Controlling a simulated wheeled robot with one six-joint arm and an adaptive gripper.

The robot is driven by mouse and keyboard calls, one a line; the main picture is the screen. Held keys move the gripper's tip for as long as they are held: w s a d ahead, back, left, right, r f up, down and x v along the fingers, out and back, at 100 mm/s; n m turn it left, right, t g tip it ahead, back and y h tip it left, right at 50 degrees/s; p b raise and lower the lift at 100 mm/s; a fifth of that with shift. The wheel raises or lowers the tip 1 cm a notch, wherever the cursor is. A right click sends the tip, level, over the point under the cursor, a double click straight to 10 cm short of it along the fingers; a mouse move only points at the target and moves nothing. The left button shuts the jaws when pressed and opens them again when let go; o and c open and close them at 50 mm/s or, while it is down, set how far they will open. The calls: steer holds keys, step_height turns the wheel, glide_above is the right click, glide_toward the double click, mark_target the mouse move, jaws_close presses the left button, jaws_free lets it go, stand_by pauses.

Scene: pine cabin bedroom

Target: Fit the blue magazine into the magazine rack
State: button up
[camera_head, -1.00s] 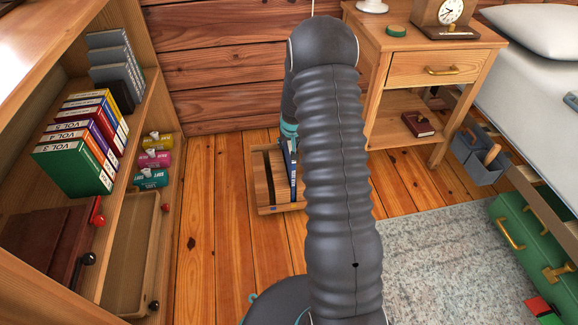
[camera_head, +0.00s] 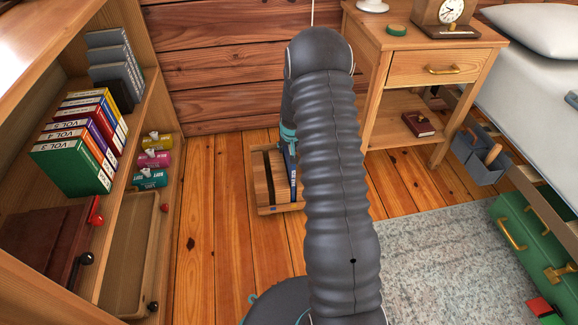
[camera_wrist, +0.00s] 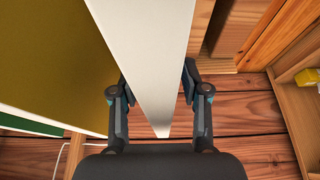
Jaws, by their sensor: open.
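The wooden magazine rack (camera_head: 264,190) stands on the floor by the back wall in the head view, its right part hidden behind my arm. A thin blue magazine (camera_head: 293,178) stands upright at the rack's right side, partly covered by my arm. In the wrist view my gripper (camera_wrist: 158,82) is open, with one finger on each side of a long white edge (camera_wrist: 150,45). An olive-yellow face (camera_wrist: 50,60) fills the left of that view. I cannot tell whether the fingers touch the white edge. The fingertips are hidden in the head view.
A bookcase with coloured volumes (camera_head: 75,165) and a tray (camera_head: 130,250) is on the left. A nightstand (camera_head: 430,70) stands right of the rack, with the bed (camera_head: 530,75) beyond. A green chest (camera_head: 535,250) is at the right. Floor between bookcase and rack is clear.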

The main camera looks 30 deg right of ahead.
steer(key=shift+f, duration=0.15)
stand_by(0.3)
jaws_close()
